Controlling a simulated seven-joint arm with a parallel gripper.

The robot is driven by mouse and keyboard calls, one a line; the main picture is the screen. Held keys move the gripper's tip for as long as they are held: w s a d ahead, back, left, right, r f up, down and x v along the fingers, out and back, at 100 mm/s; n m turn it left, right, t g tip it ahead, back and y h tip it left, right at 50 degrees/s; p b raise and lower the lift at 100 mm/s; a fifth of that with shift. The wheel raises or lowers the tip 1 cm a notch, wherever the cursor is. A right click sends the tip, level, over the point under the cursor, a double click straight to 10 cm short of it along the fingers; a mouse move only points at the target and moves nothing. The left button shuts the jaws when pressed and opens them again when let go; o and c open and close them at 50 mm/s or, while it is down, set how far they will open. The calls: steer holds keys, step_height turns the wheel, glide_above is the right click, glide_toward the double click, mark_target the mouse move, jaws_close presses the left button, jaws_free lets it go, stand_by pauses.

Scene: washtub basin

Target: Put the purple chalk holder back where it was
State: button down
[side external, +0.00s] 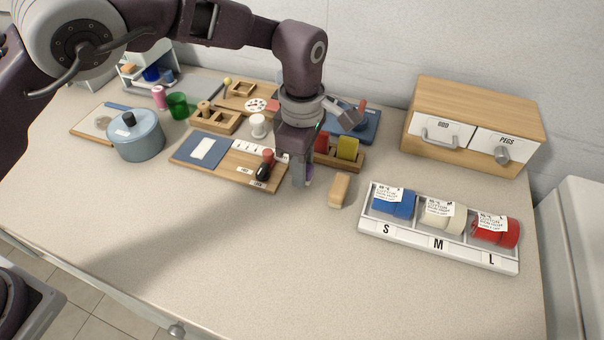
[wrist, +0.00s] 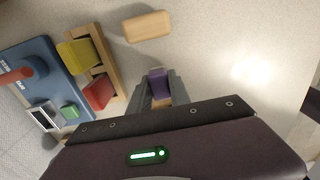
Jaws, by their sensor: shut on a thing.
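The purple chalk holder (wrist: 158,85) is between the fingers of my gripper (wrist: 159,100) in the wrist view, with a tan part showing at its near end. In the side view my gripper (side external: 302,182) points down over the counter, and only a sliver of the purple holder (side external: 309,173) shows beside the fingers. My gripper is shut on it. I cannot tell whether the holder touches the counter. A tan block (side external: 339,190) lies just right of my gripper, apart from it; it also shows in the wrist view (wrist: 147,25).
A wooden rack with a yellow block (side external: 347,148) and a red block (side external: 321,144) stands behind my gripper. A board with dark and red pieces (side external: 240,163) is at left. A white S-M-L tray (side external: 437,247) is at right, a drawer box (side external: 472,125) behind. The front counter is clear.

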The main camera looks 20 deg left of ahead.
steer(key=shift+f, duration=0.95)
steer(key=c, duration=1.2)
jaws_free()
steer(key=shift+f, duration=0.15)
step_height(320, 180, up, 12)
steer(key=shift+r, duration=0.2)
